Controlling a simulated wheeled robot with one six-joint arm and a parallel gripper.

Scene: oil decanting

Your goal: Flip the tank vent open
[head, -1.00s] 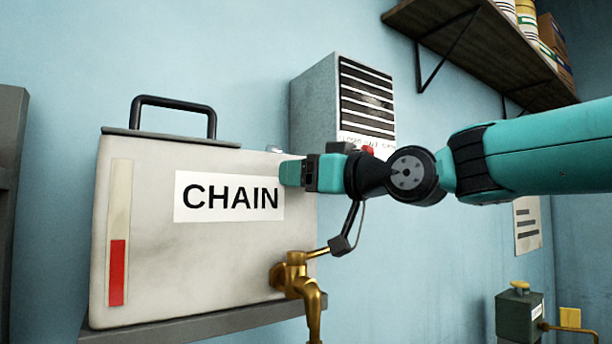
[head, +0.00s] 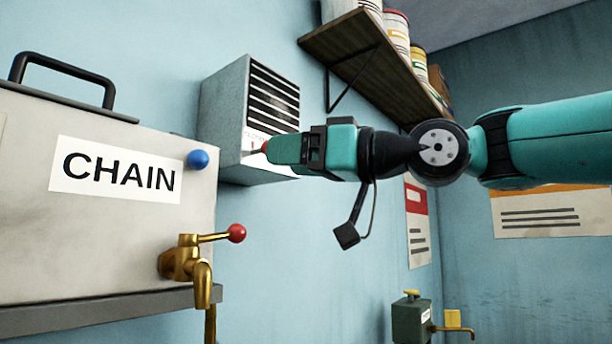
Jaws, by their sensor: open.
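The pale tank (head: 60,240) labelled CHAIN stands at the left, with a black carry handle on top. A round blue knob (head: 197,159) sits at its upper right corner; I cannot tell for certain whether it belongs to the vent. A brass tap (head: 185,260) with a red ball on its lever (head: 236,233) is on the lower right of the tank. My gripper (head: 275,150) is open and empty, seen side-on, pointing left. In the picture its tip is right of the blue knob with a gap between, overlapping the louvred wall box.
A grey louvred wall box (head: 222,110) hangs behind my gripper, with a small red part near its tip. A wooden shelf (head: 345,40) with cans is above. A small green box (head: 411,320) with a tap is at lower right. The tank stands on a grey ledge (head: 100,311).

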